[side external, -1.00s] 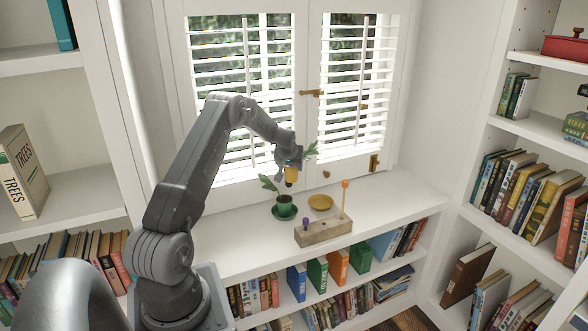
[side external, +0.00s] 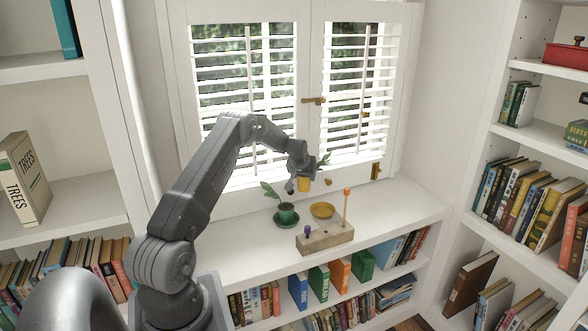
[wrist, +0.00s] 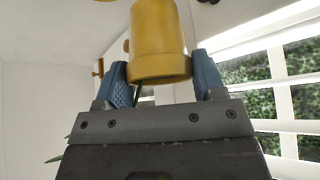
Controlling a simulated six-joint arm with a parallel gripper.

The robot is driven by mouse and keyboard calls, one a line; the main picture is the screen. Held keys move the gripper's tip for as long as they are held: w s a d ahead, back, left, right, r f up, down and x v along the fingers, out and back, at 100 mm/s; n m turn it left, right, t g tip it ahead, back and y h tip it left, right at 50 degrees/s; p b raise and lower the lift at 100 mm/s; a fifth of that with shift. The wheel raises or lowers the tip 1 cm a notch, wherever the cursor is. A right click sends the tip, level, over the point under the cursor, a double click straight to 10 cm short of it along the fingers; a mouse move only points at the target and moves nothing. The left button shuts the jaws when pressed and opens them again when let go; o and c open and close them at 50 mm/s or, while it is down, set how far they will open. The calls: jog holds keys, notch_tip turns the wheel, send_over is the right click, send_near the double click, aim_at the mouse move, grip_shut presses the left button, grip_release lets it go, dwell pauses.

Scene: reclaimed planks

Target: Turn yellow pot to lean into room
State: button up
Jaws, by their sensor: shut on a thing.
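The yellow pot (side external: 304,184) is held in the air above the white sill, and its green plant (side external: 323,161) leans out to the right in the side view. My gripper (side external: 303,172) is shut on it. In the wrist view the yellow pot (wrist: 160,45) sits between the blue fingertips of my gripper (wrist: 160,80). A yellow saucer (side external: 322,210) lies empty on the sill, just below and to the right of the held pot. A green pot (side external: 287,213) with a leaning plant stands on a green saucer (side external: 285,222) to its left.
A wooden block (side external: 325,238) with a purple-topped peg and a tall orange-topped stick (side external: 346,206) stands in front of the saucers. The shuttered window (side external: 300,95) is close behind. The sill's right end (side external: 400,200) is clear.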

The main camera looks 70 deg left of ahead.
jog(key=shift+w+d+f+m+t+h, duration=0.15)
jog(key=shift+w+d+f+m, duration=0.35)
jog(key=shift+w+f, duration=0.9)
jog(key=shift+w+d+f+m+t+h, duration=0.3)
jog(key=shift+w+d+f, duration=0.45)
jog(key=shift+f, duration=1.15)
jog(key=shift+w+d+f+m+t+h, duration=0.1)
jog(key=shift+w+d+f+m, duration=0.35)
jog(key=shift+w+f, duration=1)
jog(key=shift+s+f, duration=0.2)
jog(key=shift+s, duration=0.05)
jog(key=o, duration=1)
jog(key=shift+o, duration=1.3)
jog(key=shift+f, duration=0.1)
